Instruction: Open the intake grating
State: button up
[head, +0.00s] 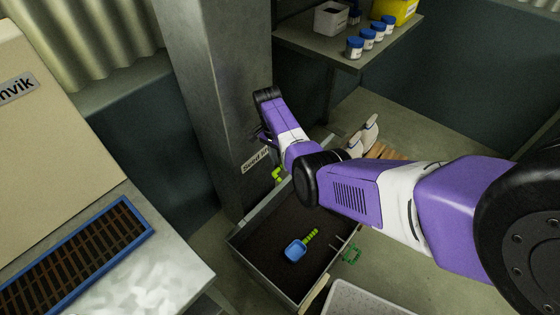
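A grating (75,262) with brown bars in a blue frame lies at the lower left, beside the pale machine housing. It appears flat in its frame, and its left end runs out of view. My purple and white arm reaches from the right to the grey metal column. My gripper (262,133) is a small dark shape by the column's right side, well to the right of the grating and apart from it. The arm partly hides it, and its fingers are too small to read.
A grey bin (262,262) with dark contents holds a blue scoop (295,250) below my arm. A yellow-green fitting (277,175) is near the labelled column (205,90). A shelf (325,48) with several blue-lidded jars stands behind. A pale tray (365,300) is at the bottom.

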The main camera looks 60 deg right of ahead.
jog(key=shift+r, duration=0.1)
notch_tip(320, 180, up, 7)
jog(key=w, duration=0.1)
jog(key=shift+w+d+r, duration=0.15)
jog(key=shift+w+r, duration=0.05)
jog(key=shift+w, duration=0.05)
dwell(0.6)
